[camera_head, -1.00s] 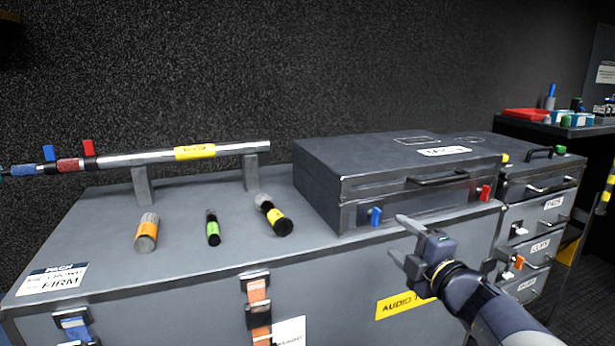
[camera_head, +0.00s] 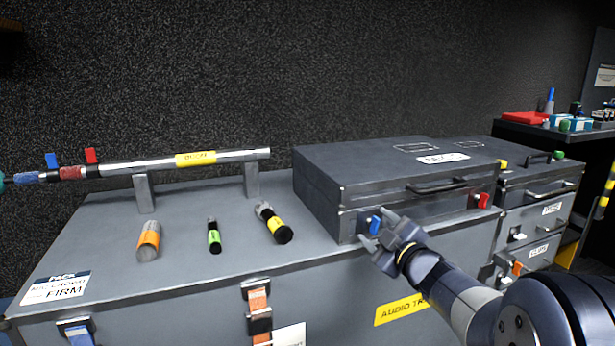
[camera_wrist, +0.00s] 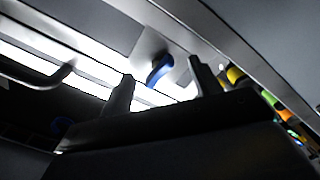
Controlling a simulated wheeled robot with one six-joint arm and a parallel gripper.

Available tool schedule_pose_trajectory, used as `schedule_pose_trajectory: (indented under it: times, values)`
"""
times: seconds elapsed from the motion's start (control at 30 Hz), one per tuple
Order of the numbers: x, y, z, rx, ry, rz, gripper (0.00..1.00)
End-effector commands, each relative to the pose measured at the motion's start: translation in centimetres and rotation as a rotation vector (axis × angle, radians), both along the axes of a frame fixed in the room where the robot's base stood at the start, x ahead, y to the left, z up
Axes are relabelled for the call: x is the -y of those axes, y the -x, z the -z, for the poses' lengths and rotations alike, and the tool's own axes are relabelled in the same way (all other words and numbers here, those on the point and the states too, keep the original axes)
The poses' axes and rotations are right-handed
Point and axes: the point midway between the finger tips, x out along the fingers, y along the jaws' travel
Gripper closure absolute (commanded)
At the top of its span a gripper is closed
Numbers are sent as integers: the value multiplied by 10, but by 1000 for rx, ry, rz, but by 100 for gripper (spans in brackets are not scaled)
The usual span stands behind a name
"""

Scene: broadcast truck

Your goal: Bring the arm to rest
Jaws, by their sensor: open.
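My gripper (camera_head: 376,231) is open and empty in the head view. It is in front of the closed grey case (camera_head: 330,190), close to the blue latch (camera_head: 375,225) on the case's front. I cannot tell whether a finger touches the latch. In the wrist view the two dark fingers (camera_wrist: 160,92) point up, with the blue latch (camera_wrist: 160,69) showing between and beyond them. My arm reaches in from the lower right.
A red latch (camera_head: 483,200) and a handle (camera_head: 437,187) are on the case front. Orange (camera_head: 148,240), green (camera_head: 214,236) and yellow-banded (camera_head: 272,222) cylinders lie on the trunk (camera_head: 100,220). A rail (camera_head: 130,164) stands behind them. A drawer unit (camera_head: 545,210) is at right.

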Motion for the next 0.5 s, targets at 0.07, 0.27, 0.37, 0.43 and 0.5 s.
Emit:
schedule_pose_trajectory:
  times: [0.07,0.27,0.37,0.43,0.5]
  values:
    - [1,0,-4,-31,-77,1,40]
    - [1,0,-4,-106,-276,1,40]
    - [1,-1,-4,-142,-374,1,40]
    - [2,-1,-4,-167,-441,1,40]
    - [2,-1,-4,-195,-508,2,40]
